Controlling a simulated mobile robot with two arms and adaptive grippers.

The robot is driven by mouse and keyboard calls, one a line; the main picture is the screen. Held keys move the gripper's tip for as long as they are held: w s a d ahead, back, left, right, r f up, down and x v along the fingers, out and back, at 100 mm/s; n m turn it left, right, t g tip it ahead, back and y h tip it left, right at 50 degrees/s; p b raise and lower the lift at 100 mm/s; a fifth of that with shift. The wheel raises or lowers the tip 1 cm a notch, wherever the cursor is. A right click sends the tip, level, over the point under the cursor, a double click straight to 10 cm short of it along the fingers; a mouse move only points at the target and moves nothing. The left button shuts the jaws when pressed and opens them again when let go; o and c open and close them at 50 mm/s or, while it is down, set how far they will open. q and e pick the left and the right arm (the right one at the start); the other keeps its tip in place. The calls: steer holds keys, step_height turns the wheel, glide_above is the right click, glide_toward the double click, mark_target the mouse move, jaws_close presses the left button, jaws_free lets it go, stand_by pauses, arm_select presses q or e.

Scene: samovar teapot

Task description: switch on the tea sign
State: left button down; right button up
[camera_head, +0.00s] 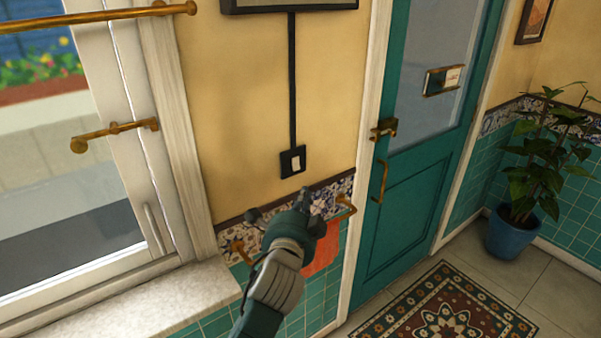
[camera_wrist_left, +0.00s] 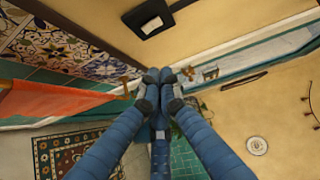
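A black wall switch plate with a white rocker (camera_head: 293,161) is on the yellow wall above the tile border. It also shows at the top of the left wrist view (camera_wrist_left: 155,22). A black conduit (camera_head: 292,85) runs up from it to a dark-framed panel (camera_head: 290,4), cut off at the top edge; its face is mostly out of view, so I cannot tell whether it is lit. My left gripper (camera_head: 303,198) is below the switch, apart from it. In the left wrist view its blue fingers (camera_wrist_left: 163,78) come together at the tips with nothing between them. My right gripper is not in view.
A brass rail (camera_head: 344,207) with an orange towel (camera_head: 322,250) is beside my left gripper. A window with a pale sill (camera_head: 170,305) is left; a teal door (camera_head: 410,185) with brass handles is right. A potted plant (camera_head: 512,236) and patterned rug (camera_head: 440,312) are on the floor.

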arm_select(q)
steer(key=p, duration=0.2)
glide_toward(296, 164)
steer(key=w+d, duration=0.3)
steer(key=d, duration=0.2)
steer(key=w+a, duration=0.1)
steer(key=w+a+f+p, duration=0.1)
steer(key=w, duration=0.1)
steer(key=shift+w+a+f, duration=0.15)
steer(key=shift+f, duration=0.1)
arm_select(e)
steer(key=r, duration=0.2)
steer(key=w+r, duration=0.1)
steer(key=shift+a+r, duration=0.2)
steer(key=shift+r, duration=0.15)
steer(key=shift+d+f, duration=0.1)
